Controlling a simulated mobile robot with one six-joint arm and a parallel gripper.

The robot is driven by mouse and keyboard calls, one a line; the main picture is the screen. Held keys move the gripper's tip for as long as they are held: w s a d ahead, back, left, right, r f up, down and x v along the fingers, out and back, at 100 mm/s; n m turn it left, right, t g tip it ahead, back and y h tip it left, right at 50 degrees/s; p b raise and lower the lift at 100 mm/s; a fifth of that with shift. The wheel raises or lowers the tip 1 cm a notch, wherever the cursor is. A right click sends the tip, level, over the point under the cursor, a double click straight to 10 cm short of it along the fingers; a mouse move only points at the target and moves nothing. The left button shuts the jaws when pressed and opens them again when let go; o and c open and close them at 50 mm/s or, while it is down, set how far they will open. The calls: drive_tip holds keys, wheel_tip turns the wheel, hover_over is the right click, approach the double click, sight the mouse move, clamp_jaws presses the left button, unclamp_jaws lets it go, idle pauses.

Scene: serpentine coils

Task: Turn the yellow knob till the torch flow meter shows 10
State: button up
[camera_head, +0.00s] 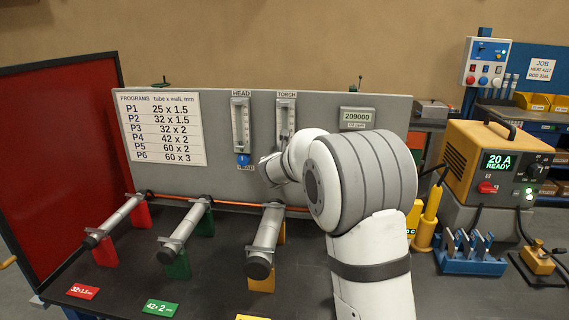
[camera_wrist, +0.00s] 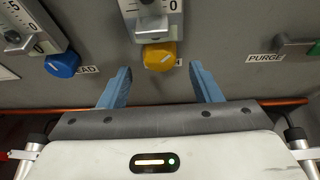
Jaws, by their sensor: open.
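The yellow knob (camera_wrist: 160,57) sits below the torch flow meter (camera_wrist: 153,18) in the wrist view. My gripper (camera_wrist: 161,78) is open, its two blue fingers on either side of and just short of the knob, apart from it. In the head view the torch meter (camera_head: 285,117) is a clear tube on the grey panel under a TORCH label. Its reading is too small to tell there, and the wrist view shows only its bottom end with the 0 mark. In the head view my arm hides the yellow knob and the gripper's fingers.
A blue knob (camera_wrist: 62,64) under the HEAD meter (camera_head: 241,124) is left of the yellow one. A green PURGE handle (camera_wrist: 298,47) is to the right. Tubes on coloured stands (camera_head: 264,245) and a copper-coloured rod (camera_wrist: 48,112) lie below the panel.

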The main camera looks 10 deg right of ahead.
drive_tip(key=x, duration=0.3)
drive_tip(key=shift+w+d+f, duration=0.1)
drive_tip(key=shift+w, duration=0.1)
drive_tip(key=shift+c, duration=0.5)
